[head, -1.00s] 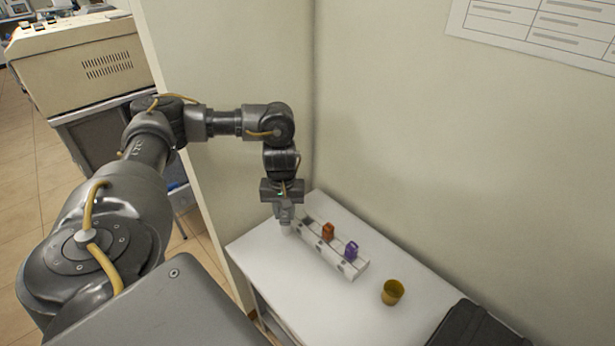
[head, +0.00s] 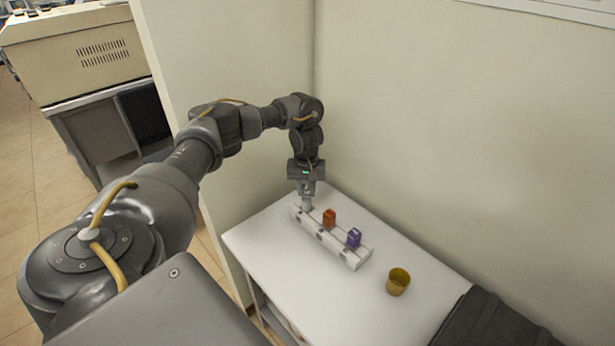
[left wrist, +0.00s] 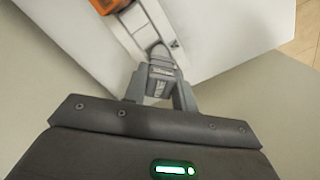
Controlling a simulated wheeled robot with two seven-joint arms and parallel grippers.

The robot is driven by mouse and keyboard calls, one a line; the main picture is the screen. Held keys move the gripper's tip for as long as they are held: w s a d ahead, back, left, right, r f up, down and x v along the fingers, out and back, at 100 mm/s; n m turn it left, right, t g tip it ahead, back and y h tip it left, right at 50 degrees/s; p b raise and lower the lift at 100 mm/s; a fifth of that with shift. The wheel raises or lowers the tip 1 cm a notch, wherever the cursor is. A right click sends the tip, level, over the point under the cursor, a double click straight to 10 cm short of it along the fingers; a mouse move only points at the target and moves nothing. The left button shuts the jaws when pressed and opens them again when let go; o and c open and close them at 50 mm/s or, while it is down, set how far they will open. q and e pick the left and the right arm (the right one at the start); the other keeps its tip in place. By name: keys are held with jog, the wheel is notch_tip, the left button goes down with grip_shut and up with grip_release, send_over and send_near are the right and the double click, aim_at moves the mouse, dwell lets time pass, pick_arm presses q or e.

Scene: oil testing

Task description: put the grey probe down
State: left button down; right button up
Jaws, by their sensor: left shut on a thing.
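The grey probe (left wrist: 161,68) is between the fingers of my left gripper (left wrist: 160,90) in the left wrist view. In the head view my left gripper (head: 307,194) points down over the far left end of the white rack (head: 337,250). The probe's lower end is at the rack's end slot in the left wrist view; I cannot tell how deep it sits. The rack also holds an orange probe (head: 329,217) near its middle and a purple probe (head: 354,237) towards its near right end. My right gripper is not in view.
The rack stands on a white table (head: 275,260) against the wall. A yellow cup (head: 398,281) stands to the right of the rack. A dark case or similar black object (head: 490,322) is at the lower right. The table's front left part is clear.

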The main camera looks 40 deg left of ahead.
aim_at(307, 197)
pick_arm(q)
jog(key=shift+w+a+f+b, duration=0.1)
jog(key=shift+w+f+b, duration=0.25)
jog(key=shift+f, duration=0.25)
notch_tip(307, 197, down, 3)
jog(key=shift+r+b, duration=0.1)
jog(key=shift+b, duration=0.3)
jog(key=c, duration=1.1)
grip_release()
